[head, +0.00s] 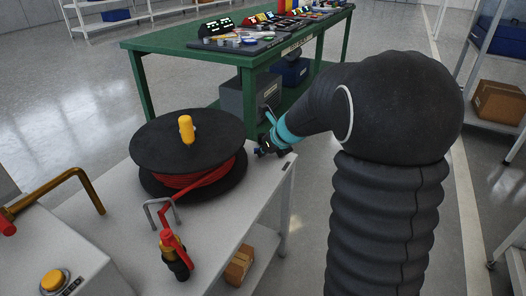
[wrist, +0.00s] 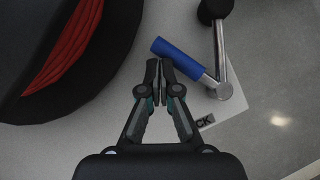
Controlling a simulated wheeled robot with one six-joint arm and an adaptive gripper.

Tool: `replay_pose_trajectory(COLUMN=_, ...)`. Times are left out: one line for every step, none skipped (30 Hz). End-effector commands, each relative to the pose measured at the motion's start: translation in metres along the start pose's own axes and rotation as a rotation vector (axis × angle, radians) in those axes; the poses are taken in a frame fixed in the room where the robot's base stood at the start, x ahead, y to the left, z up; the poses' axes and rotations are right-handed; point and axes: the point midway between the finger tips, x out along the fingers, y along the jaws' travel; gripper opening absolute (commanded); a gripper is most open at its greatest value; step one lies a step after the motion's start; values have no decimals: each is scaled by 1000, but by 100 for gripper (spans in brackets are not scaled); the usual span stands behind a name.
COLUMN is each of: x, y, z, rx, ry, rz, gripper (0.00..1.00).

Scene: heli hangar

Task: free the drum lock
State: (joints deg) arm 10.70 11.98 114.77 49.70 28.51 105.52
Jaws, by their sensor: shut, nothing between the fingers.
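The drum (head: 188,140) is a reel with black flanges, red hose wound on it and a yellow knob on top. It stands on a light grey bench, and its edge and red hose (wrist: 62,50) fill the left of the wrist view. A lever with a blue grip (wrist: 178,52) and a metal shank lies right of my gripper, beside a partly hidden label ending in "CK". My gripper (wrist: 160,68) is shut and empty, its tips close to the blue grip's left end; contact cannot be told. In the head view my gripper (head: 268,147) is at the bench's right corner.
A metal rod with a black knob (wrist: 215,10) rises beside the lever. A red-and-black nozzle (head: 175,252) and a grey bracket (head: 160,212) stand at the bench front. A green workbench (head: 190,50) is behind.

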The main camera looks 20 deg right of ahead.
Motion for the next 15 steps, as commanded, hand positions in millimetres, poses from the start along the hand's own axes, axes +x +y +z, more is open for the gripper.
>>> replay_pose_trajectory(x=-2, y=2, z=0, rx=-1, ry=0, rz=0, gripper=0)
replay_pose_trajectory(x=-3, y=2, z=0, rx=-1, ry=-1, rz=0, gripper=0)
replay_pose_trajectory(x=-5, y=4, z=-1, rx=-1, ry=-1, rz=0, gripper=0)
replay_pose_trajectory(x=-7, y=6, z=-2, rx=-1, ry=0, rz=0, gripper=0)
replay_pose_trajectory(x=-9, y=8, z=-4, rx=0, ry=0, rz=0, gripper=0)
replay_pose_trajectory(x=-13, y=11, z=-5, rx=0, ry=0, rz=0, gripper=0)
replay_pose_trajectory(x=-16, y=13, z=-6, rx=0, ry=-1, rz=0, gripper=0)
replay_pose_trajectory(x=-19, y=16, z=-8, rx=1, ry=0, rz=0, gripper=0)
replay_pose_trajectory(x=-23, y=19, z=-11, rx=1, ry=-1, rz=-1, gripper=0)
replay_pose_trajectory(x=-31, y=21, z=-8, rx=0, ry=-3, rz=-2, gripper=0)
replay_pose_trajectory(x=-37, y=23, z=-7, rx=-1, ry=-3, rz=-3, gripper=0)
replay_pose_trajectory(x=-46, y=27, z=-6, rx=-1, ry=-4, rz=-3, gripper=0)
replay_pose_trajectory(x=-50, y=29, z=-6, rx=-1, ry=-4, rz=-3, gripper=0)
replay_pose_trajectory(x=-54, y=32, z=-6, rx=-4, ry=-4, rz=-2, gripper=0)
replay_pose_trajectory(x=-60, y=35, z=-6, rx=-4, ry=-4, rz=-1, gripper=0)
